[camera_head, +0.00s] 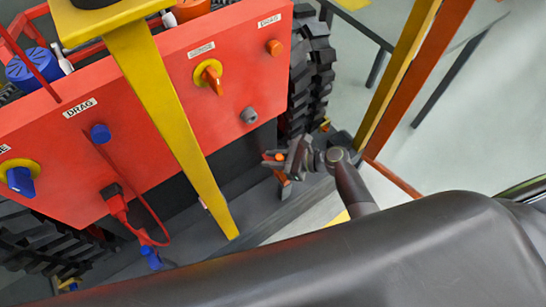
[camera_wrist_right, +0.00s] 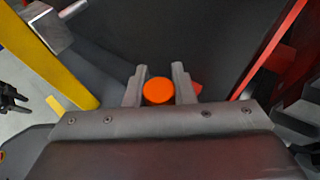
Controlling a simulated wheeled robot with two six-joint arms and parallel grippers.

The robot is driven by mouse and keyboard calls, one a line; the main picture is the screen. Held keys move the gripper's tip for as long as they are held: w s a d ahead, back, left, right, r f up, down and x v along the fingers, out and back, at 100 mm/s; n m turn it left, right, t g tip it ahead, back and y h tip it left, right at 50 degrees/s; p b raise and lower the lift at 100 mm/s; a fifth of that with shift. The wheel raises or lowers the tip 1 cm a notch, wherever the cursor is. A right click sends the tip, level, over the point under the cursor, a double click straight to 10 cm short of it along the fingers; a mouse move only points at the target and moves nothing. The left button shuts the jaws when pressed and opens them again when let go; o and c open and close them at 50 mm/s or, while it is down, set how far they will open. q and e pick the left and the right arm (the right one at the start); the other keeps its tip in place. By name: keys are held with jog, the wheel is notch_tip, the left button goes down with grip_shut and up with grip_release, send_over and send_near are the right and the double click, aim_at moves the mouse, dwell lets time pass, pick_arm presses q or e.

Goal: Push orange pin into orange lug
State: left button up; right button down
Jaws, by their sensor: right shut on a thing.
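My right gripper (camera_head: 287,158) is beside the lower right of the red panel, near the black track. It is shut on the orange pin (camera_head: 280,157). In the right wrist view the pin's round orange head (camera_wrist_right: 158,91) sits between the two grey fingers. The pin's shaft is hidden behind its head there. An orange-red part (camera_head: 284,179) shows just below the gripper in the head view. I cannot tell whether it is the orange lug or part of the pin, nor whether pin and lug touch. My left gripper does not show in the head view.
The red panel (camera_head: 229,85) carries knobs and labels. A yellow post (camera_head: 165,110) crosses in front of it. A black track (camera_head: 312,75) stands at its right. Yellow and orange posts (camera_head: 408,75) rise further right. A dark claw-like shape (camera_wrist_right: 12,99) shows at the wrist view's left edge.

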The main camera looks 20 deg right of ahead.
jog(key=shift+f, duration=0.35)
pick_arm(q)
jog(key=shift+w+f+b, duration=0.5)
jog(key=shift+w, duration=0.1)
pick_arm(e)
jog(key=shift+f, duration=0.45)
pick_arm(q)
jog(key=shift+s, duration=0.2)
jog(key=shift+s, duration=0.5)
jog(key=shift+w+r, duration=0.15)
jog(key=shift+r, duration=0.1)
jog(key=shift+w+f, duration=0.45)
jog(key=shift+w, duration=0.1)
pick_arm(e)
jog(key=shift+f, duration=0.5)
pick_arm(q)
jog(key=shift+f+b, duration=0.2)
jog(key=shift+b, duration=0.2)
pick_arm(e)
jog(key=shift+f, duration=0.3)
